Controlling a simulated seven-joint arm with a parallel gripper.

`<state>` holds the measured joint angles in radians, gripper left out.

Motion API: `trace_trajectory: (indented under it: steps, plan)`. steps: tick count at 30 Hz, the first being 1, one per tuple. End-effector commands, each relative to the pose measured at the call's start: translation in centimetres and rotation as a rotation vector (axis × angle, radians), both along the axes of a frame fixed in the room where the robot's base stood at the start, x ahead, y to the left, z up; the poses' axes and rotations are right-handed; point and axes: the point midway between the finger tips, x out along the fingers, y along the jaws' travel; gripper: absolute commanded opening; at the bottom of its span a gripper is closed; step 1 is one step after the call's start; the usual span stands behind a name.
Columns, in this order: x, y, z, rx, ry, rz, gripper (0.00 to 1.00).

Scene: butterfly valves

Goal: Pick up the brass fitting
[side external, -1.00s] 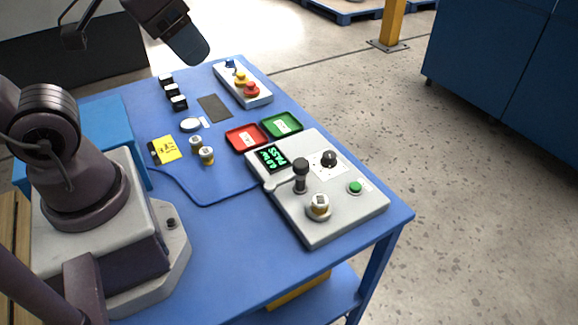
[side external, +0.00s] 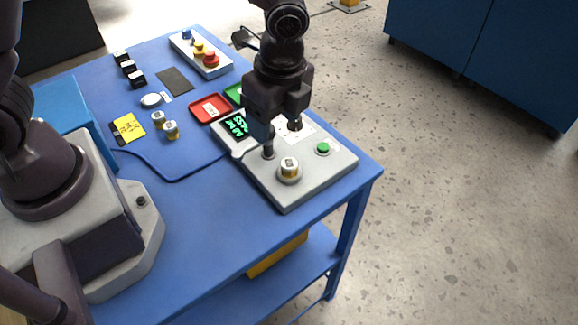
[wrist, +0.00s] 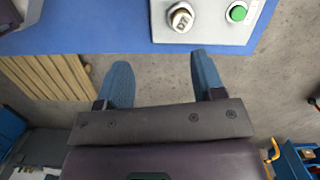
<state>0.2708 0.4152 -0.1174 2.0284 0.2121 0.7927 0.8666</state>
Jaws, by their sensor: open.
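A brass fitting with a white top (side external: 289,168) stands in the round socket near the front of the grey test panel (side external: 295,198). It also shows at the top of the wrist view (wrist: 181,17). Two similar brass fittings, one (side external: 158,119) beside the other (side external: 171,130), stand on the blue table left of the panel. My gripper (side external: 260,130) is above the panel in the side view, pointing down and hiding part of the panel's lever. In the wrist view my gripper (wrist: 158,65) has its blue fingers wide apart, with nothing between them.
A red tray (side external: 211,108) and a partly hidden green tray (side external: 233,92) lie behind the panel. A green button (side external: 323,148) is right of the socketed fitting.

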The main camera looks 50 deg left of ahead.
Motion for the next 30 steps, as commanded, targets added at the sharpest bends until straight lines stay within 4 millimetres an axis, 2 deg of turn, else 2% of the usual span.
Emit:
trace_trajectory:
  steps: [1, 4, 9, 11, 21, 30]
  plan:
    - [0.7, -0.4, -0.4, -0.004, 0.002, -0.087, 0.62]
    - [1.9, -0.7, 0.1, -0.009, -0.02, -0.232, 0.62]
    - [2.1, -0.7, -0.1, -0.009, -0.016, -0.356, 0.62]
    - [2.1, -0.6, -0.6, -0.009, -0.013, -0.369, 0.62]
    - [2.2, 0.1, -6.5, -0.009, -0.01, -0.367, 0.62]
    - [2.6, 0.1, -9.0, -0.008, -0.012, -0.366, 0.62]
